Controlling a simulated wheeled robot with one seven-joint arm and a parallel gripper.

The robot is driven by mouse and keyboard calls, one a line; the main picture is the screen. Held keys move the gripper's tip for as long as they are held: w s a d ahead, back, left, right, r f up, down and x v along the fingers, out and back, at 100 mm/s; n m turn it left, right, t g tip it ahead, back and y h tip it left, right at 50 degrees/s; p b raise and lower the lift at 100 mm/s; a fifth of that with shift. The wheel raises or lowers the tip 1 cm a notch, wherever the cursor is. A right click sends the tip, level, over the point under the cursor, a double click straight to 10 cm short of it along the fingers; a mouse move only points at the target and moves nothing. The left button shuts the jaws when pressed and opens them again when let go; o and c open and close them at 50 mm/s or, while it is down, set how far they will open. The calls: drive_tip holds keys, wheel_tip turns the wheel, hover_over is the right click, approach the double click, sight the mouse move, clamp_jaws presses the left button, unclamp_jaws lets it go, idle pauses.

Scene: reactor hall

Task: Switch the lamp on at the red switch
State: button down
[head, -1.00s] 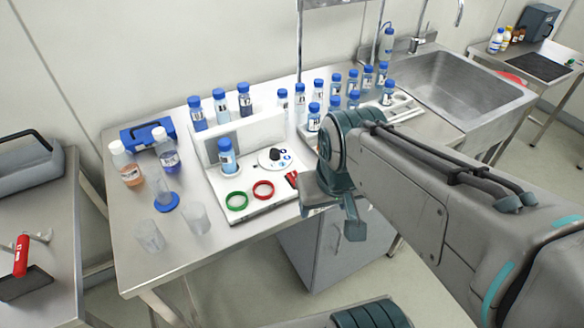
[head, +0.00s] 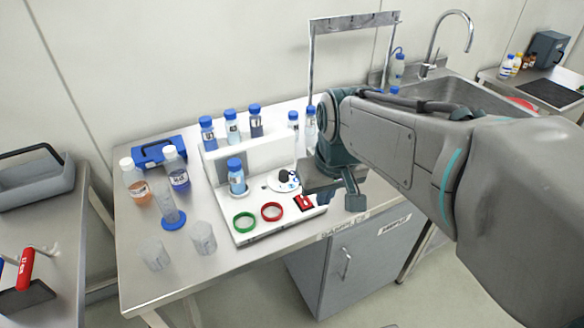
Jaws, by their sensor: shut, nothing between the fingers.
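The red switch (head: 304,203) is a small red rocker at the front right corner of the white panel (head: 282,228). A green ring (head: 244,222) and a red ring (head: 272,212) lie to its left on the panel. My gripper (head: 340,204) hangs just to the right of the switch in the picture, apart from it as far as I can tell, and is shut and empty. The arm hides part of the bench behind it. I cannot make out a lamp, lit or unlit.
A blue-capped bottle (head: 236,176) stands on the panel beside a black knob (head: 284,175). Beakers (head: 203,238) and reagent bottles stand left. More bottles line the back. A metal frame (head: 312,65) rises behind my arm. The bench front is clear.

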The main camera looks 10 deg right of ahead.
drive_tip(key=n+b, duration=0.2)
hover_over(304, 201)
drive_tip(key=shift+s+d+f+g, duration=0.15)
drive_tip(key=shift+s+f+g, duration=0.2)
drive_tip(key=shift+s+g, duration=0.05)
drive_tip(key=f, duration=0.4)
drive_tip(key=w+f+p, duration=0.1)
drive_tip(key=f, duration=0.4)
drive_tip(key=w+f, duration=0.1)
drive_tip(key=f, duration=0.3)
drive_tip(key=shift+a+f+p, duration=0.3)
drive_tip(key=shift+f+p, duration=0.1)
drive_tip(key=shift+w, duration=0.1)
drive_tip(key=shift+f+g+p, duration=0.1)
drive_tip(key=shift+g+p, duration=0.2)
drive_tip(key=shift+p, duration=0.25)
drive_tip(key=shift+w+f, duration=0.1)
drive_tip(key=shift+f, duration=0.05)
